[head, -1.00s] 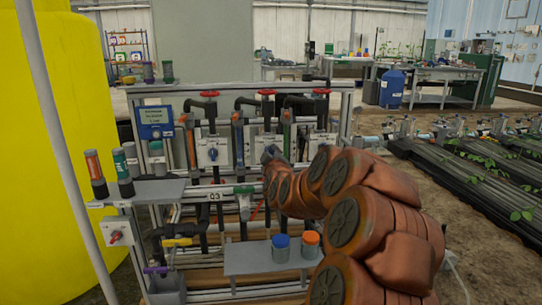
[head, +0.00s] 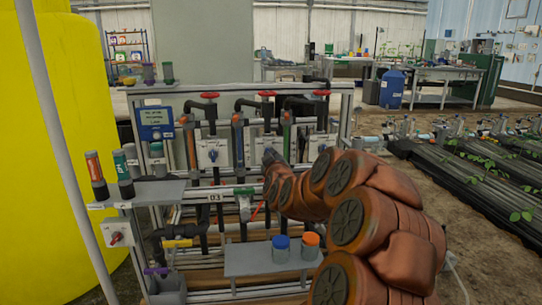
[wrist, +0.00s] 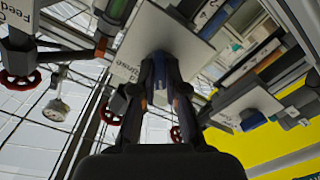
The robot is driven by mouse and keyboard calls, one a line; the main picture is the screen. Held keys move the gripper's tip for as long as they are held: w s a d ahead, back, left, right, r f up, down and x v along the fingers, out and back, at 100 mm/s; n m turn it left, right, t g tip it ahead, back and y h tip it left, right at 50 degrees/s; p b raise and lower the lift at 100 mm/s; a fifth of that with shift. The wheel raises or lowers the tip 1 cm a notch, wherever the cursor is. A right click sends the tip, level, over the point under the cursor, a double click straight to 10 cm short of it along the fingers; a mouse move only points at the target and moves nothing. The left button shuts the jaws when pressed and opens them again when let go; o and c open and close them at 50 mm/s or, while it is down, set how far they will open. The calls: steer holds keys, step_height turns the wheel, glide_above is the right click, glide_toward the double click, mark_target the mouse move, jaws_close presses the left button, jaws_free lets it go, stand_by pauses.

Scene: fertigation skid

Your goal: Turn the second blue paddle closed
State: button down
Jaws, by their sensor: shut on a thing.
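My gripper (wrist: 160,95) is shut on a blue paddle (wrist: 160,85) in the wrist view, one finger on each side of it. The paddle sits on a white plate (wrist: 165,42). In the head view my gripper (head: 270,156) is in front of the middle white plate (head: 265,142) of three, and it hides the paddle there. The left plate (head: 205,146) carries another blue paddle (head: 213,154), which stands about upright. The held paddle's exact angle cannot be told.
Red handwheels (head: 266,93) sit on the pipes above the plates. A grey shelf (head: 245,262) with a blue-capped jar (head: 281,249) and an orange-capped jar (head: 310,246) is below. A yellow tank (head: 50,150) stands at the left. My arm covers the lower right.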

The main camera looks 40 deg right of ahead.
steer(key=m, duration=0.4)
steer(key=shift+p, duration=0.4)
steer(key=shift+m, duration=1.4)
steer(key=c, duration=1.2)
jaws_free()
steer(key=v, duration=0.7)
steer(key=shift+s+a, duration=0.15)
steer(key=shift+s, duration=0.05)
